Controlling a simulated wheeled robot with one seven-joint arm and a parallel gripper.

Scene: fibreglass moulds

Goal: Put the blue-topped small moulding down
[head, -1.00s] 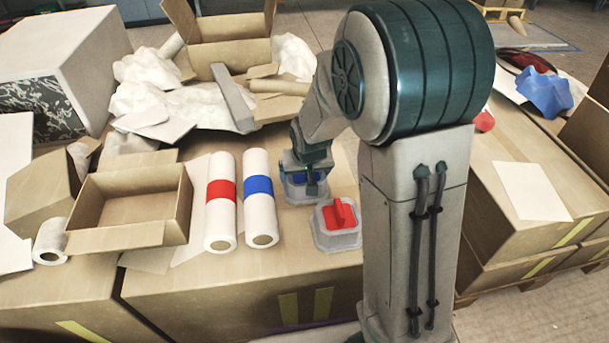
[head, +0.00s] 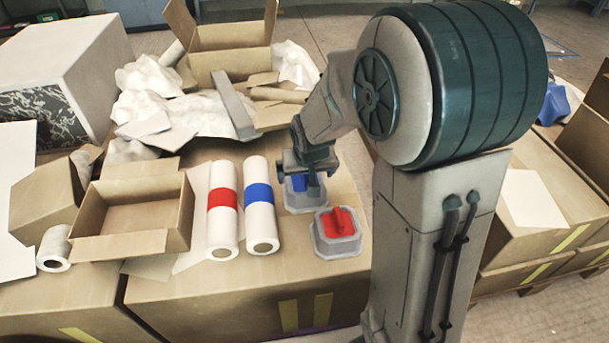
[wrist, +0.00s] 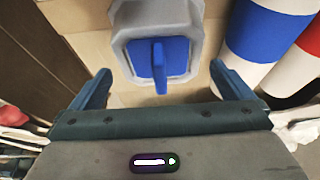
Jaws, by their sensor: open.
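The blue-topped small moulding (head: 302,204) stands upright on the cardboard-box surface, with a grey base. In the wrist view its blue top and upright fin (wrist: 160,62) show ahead of my gripper, between the lines of the two fingers. My gripper (head: 306,190) is just above it, partly hiding the blue top in the head view. In the wrist view my gripper (wrist: 162,90) has its fingers wide apart, with clear space between each finger and the fin. The red-topped small moulding (head: 338,240) stands just in front and to the right, apart from it.
Two white rolls, one with a red band (head: 222,215) and one with a blue band (head: 260,210), lie close on the left. An open cardboard box (head: 135,245) is further left. Crumpled paper and a larger open box (head: 225,60) are behind.

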